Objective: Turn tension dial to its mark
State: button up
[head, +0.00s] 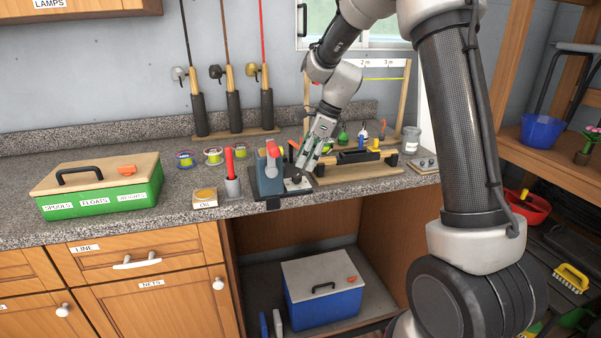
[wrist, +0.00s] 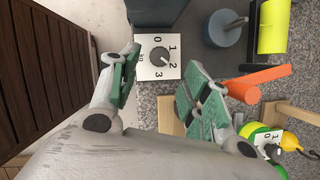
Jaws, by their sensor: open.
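The tension dial (wrist: 159,54) is a dark round knob on a white square plate marked 0, 1, 2, 3 and kg. Its pointer appears to lean toward the 2, but it is too small to read exactly. In the wrist view my gripper (wrist: 161,66) is open, with one green-padded finger on each side of the dial. The knob is clear between them; I see no contact.
A red-handled tool in a grey holder (head: 232,187) and an oil box (head: 205,198) stand left of the device. A wooden rack (head: 355,178) with a dark reel and lures is close on the right. The green tackle box (head: 100,190) is farther left.

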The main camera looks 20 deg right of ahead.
aim_at(298, 176)
jog(key=x, duration=0.5)
jog(key=shift+f, duration=0.25)
jog(key=c, duration=1)
